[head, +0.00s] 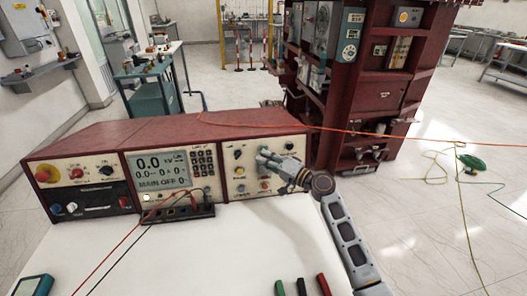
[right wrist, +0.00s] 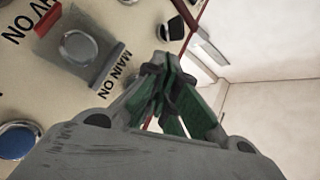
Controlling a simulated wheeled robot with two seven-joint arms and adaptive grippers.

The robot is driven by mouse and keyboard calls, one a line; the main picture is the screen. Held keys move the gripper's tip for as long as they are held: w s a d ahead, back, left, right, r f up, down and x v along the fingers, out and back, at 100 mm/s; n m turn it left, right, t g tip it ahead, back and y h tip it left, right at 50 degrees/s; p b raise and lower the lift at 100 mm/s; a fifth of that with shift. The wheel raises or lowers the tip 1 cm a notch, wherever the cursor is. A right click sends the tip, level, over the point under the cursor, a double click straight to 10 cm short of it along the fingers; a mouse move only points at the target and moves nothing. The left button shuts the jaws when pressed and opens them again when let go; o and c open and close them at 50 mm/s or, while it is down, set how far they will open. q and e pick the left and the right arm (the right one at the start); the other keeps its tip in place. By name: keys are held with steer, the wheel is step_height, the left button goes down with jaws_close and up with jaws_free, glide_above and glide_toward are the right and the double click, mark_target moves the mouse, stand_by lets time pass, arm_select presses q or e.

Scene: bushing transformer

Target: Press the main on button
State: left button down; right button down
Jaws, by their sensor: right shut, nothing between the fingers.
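The red test console (head: 120,135) stands on the white table. Its display (head: 160,168) reads 0.0 kV and "MAIN OFF". In the right wrist view a round grey button (right wrist: 78,47) sits in a square mount beside the "MAIN ON" label (right wrist: 113,65). My right gripper (head: 264,157) is shut and empty in front of the right-hand panel, hiding part of it. In the right wrist view its fingertips (right wrist: 160,68) lie to the right of the label, off the grey button. I cannot tell whether they touch the panel. My left gripper is not in view.
A blue button (right wrist: 17,140) and a black knob (right wrist: 172,30) are nearby on the panel. A red emergency stop (head: 42,176) is at the console's left. Red and black leads (head: 120,243) cross the table. A dark red transformer cabinet (head: 350,100) stands behind.

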arm_select(q)
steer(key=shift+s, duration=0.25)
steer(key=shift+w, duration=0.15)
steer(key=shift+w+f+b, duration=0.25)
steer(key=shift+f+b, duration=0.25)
steer(key=shift+b, duration=0.05)
arm_select(e)
steer(key=shift+w+a+f, duration=0.1)
steer(key=shift+w, duration=0.3)
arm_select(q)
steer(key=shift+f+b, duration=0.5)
arm_select(e)
steer(key=shift+w+f, duration=0.1)
steer(key=shift+w, duration=0.35)
stand_by(0.9)
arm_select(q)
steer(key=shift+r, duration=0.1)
arm_select(e)
steer(key=shift+s, duration=0.2)
arm_select(q)
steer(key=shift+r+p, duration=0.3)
steer(key=shift+p, duration=0.1)
arm_select(e)
steer(key=shift+s+r, duration=0.25)
steer(key=shift+s, duration=0.4)
steer(key=shift+s, duration=0.15)
